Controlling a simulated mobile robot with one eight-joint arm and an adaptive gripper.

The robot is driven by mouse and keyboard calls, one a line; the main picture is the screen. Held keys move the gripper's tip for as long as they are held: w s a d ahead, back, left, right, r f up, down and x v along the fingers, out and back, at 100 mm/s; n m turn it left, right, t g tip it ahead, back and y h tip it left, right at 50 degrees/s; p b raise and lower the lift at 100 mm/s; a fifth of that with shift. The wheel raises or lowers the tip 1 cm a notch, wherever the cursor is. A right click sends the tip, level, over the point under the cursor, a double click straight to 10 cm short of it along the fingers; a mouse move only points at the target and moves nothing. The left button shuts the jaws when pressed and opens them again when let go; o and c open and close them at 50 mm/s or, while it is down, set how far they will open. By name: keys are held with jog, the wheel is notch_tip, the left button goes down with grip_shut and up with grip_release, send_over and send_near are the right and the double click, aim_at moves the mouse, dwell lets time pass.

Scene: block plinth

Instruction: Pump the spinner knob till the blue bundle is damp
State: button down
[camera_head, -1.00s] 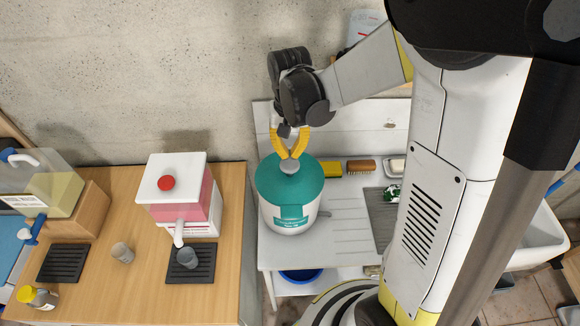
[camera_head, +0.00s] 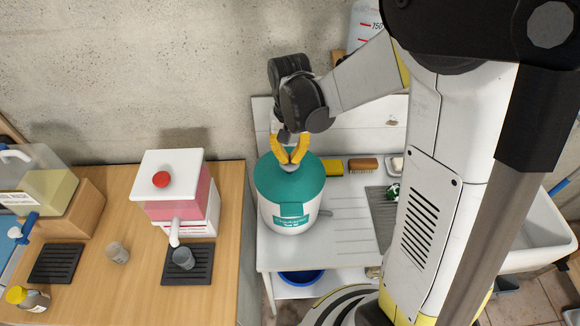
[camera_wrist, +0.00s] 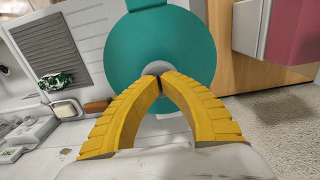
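The spinner (camera_head: 289,195) has a teal lid and a white body with a teal label. It stands upright on the white drainboard at the centre of the head view. Its lid also fills the middle of the wrist view (camera_wrist: 130,52). The small grey knob (camera_wrist: 157,69) is at the lid's centre, partly hidden behind my fingertips. My gripper (camera_head: 291,163) has yellow fingers whose tips meet right over the knob, pointing down. In the wrist view the tips (camera_wrist: 161,84) close together in front of the knob. I cannot see the blue bundle; the spinner's inside is hidden.
A pink drink dispenser (camera_head: 175,195) with a red cap and a grey cup (camera_head: 183,258) stand on the wooden counter at left. A yellow sponge (camera_head: 332,167) and brown brush (camera_head: 363,164) lie behind the spinner. A blue basin (camera_head: 300,277) sits below the drainboard.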

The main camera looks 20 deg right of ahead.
jog(key=shift+f+b, duration=1.1)
jog(key=shift+f, duration=0.35)
notch_tip(320, 180, up, 8)
jog(key=p, duration=0.5)
jog(key=shift+f+p, duration=0.1)
jog(key=shift+p, duration=0.2)
